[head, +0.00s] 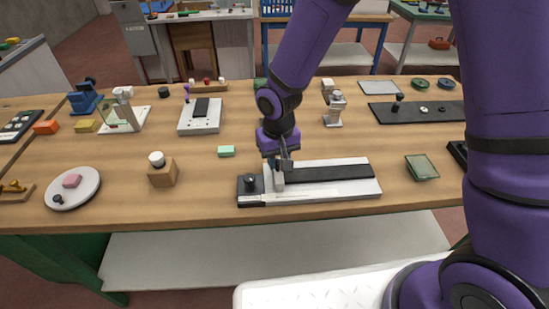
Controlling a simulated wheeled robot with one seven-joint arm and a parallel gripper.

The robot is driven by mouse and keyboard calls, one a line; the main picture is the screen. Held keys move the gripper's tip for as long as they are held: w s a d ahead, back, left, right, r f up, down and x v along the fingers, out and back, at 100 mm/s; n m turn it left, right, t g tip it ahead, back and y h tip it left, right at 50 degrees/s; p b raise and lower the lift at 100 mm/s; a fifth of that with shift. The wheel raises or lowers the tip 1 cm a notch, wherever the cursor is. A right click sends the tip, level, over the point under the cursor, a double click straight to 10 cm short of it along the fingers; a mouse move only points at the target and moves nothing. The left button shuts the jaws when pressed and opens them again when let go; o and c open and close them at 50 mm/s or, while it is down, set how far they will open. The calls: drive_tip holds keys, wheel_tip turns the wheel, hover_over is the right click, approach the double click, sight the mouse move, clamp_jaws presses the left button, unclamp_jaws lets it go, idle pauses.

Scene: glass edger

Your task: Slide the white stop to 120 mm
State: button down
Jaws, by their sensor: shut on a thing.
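The slide fixture (325,193) lies near the front edge of the wooden table, a pale base with a dark strip along it and a dark block with a black knob (249,181) at its left end. The white stop (278,181) stands upright near the left end of the fixture. My gripper (278,166) points down from above and is shut on the top of the white stop. The fingertips partly hide the stop. The scale marks are too small to read, so I cannot tell the stop's position in millimetres.
A glass piece (421,167) lies to the right. The tabletop between the fixture and the glass piece is clear.

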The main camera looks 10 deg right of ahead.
sight(279, 161)
drive_tip(key=c, duration=0.9)
unclamp_jaws()
drive_tip(key=shift+r, duration=0.15)
wheel_tip(279, 161, up, 11)
drive_tip(key=shift+f, duration=0.2)
drive_tip(key=s+d+r+m+t, duration=0.1)
drive_tip(key=s+d+r+t, duration=0.35)
drive_tip(key=d+r, duration=1)
drive_tip(key=s+d+r, duration=0.3)
drive_tip(key=s+d, duration=0.1)
drive_tip(key=s, duration=0.3)
drive_tip(key=s+d+r+m, duration=0.1)
drive_tip(key=s+d+r, duration=0.2)
drive_tip(key=s+d, duration=0.2)
drive_tip(key=shift+s+r+m+t, duration=0.15)
drive_tip(key=shift+s+m+t, duration=0.2)
drive_tip(key=shift+s, duration=0.7)
